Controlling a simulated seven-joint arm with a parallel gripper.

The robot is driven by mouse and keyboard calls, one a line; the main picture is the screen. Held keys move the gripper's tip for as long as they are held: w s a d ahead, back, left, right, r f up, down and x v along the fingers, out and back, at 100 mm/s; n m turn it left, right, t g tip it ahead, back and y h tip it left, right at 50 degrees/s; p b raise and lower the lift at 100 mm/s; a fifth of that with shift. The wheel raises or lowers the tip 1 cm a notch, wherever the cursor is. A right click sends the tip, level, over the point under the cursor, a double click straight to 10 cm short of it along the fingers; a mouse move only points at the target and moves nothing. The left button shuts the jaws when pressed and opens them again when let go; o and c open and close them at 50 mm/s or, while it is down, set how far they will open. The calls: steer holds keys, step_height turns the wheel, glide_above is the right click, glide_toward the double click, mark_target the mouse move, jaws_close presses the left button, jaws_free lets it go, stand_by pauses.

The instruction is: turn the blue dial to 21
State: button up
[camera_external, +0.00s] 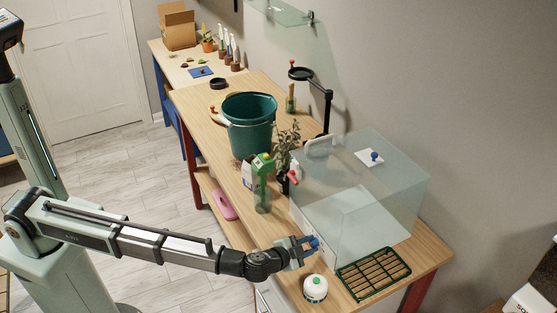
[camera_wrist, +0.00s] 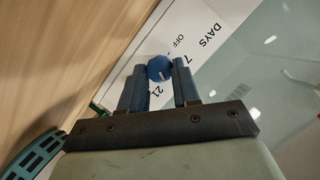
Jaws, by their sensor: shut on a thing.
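The blue dial (camera_wrist: 160,68) is on a white panel (camera_wrist: 203,18) marked DAYS, OFF, 7 and 21 in the wrist view. A small white mark shows on its face, near the lower side; I cannot tell exactly which label it points to. My gripper (camera_wrist: 159,72) is shut on the dial, with one blue finger on each side of it. In the external view the dial (camera_external: 315,242) shows at the tip of my gripper (camera_external: 309,244), at the lower front of the glass tank (camera_external: 400,190). The fingers partly cover the panel there.
A white round container with a green top (camera_external: 315,289) stands close below my gripper. A green rack (camera_external: 372,273) lies right of it. A green bottle (camera_external: 263,195), a carton (camera_external: 249,172), a plant (camera_external: 287,140) and a green bucket (camera_external: 250,130) stand farther back on the bench.

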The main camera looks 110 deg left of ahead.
steer(key=shift+w+d+f+m+g+y, duration=0.15)
steer(key=shift+m+g+y, duration=0.15)
steer(key=shift+m+y, duration=0.8)
steer(key=shift+m, duration=1)
steer(key=o, duration=1.1)
steer(key=shift+c, duration=0.2)
steer(key=v, duration=1.3)
steer(key=shift+d, duration=0.4)
